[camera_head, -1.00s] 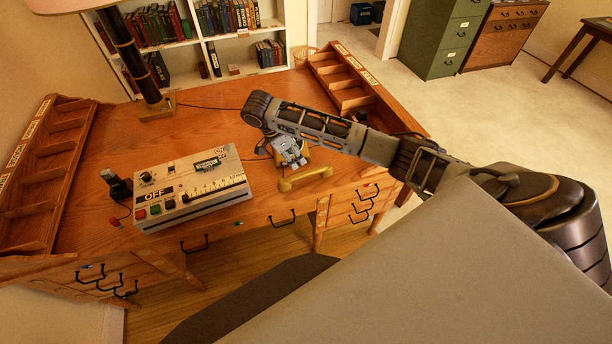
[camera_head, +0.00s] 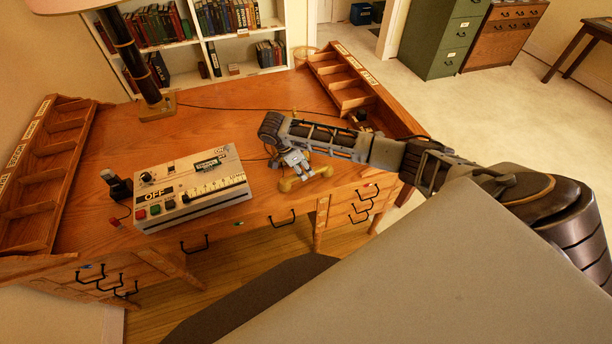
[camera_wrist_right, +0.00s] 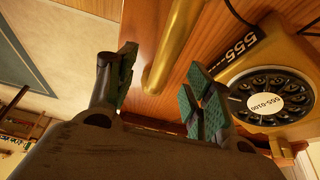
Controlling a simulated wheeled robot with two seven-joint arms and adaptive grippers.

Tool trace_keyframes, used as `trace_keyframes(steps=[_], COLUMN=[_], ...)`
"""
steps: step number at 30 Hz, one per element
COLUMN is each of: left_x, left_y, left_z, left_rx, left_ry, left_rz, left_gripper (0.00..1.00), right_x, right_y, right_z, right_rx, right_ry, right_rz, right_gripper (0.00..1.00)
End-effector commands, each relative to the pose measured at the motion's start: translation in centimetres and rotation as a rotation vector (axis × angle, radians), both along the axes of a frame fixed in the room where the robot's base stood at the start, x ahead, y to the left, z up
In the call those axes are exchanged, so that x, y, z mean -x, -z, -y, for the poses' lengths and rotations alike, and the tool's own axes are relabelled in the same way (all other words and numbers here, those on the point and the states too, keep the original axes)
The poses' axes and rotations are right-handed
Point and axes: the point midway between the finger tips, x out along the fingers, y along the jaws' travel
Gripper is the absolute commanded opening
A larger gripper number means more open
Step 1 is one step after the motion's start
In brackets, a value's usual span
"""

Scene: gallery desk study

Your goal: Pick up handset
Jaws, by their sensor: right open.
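The handset (camera_head: 287,185) is a mustard-yellow bar lying on the wooden desk near its front edge, and my right gripper covers its middle in the head view. In the right wrist view the handset (camera_wrist_right: 176,45) runs lengthwise between and beyond the two fingers, apart from both. My right gripper (camera_head: 302,171) is open above it, its green-padded fingers (camera_wrist_right: 160,68) spread and empty. The matching rotary telephone (camera_wrist_right: 300,65) with its black dial sits beside the right finger in the wrist view; my arm mostly hides it in the head view. My left gripper is not in view.
A grey control box (camera_head: 190,187) with buttons and a scale stands left of the gripper. A lamp (camera_head: 135,60) stands at the back left. Wooden pigeonhole racks (camera_head: 345,80) line the desk sides. The desk middle behind the box is clear.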

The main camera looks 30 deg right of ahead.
Motion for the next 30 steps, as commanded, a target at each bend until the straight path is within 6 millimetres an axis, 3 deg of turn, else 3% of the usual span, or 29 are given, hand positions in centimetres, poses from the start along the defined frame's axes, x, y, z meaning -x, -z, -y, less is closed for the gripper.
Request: trace_keyframes(steps=[8,22,30], left_x=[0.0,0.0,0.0], left_y=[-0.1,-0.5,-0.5], left_z=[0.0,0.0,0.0], left_rx=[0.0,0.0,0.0], left_ry=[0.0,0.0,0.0], left_rz=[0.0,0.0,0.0], left_gripper=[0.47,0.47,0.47], right_x=[-0.1,-0.4,-0.4], right_y=[0.4,4.5,4.9], right_z=[0.2,1.6,1.8], right_rx=[0.001,0.001,0.0], right_ry=[0.0,-0.001,-0.001], right_rz=[-0.001,-0.001,0.001], right_gripper=[0.52,0.52,0.52])
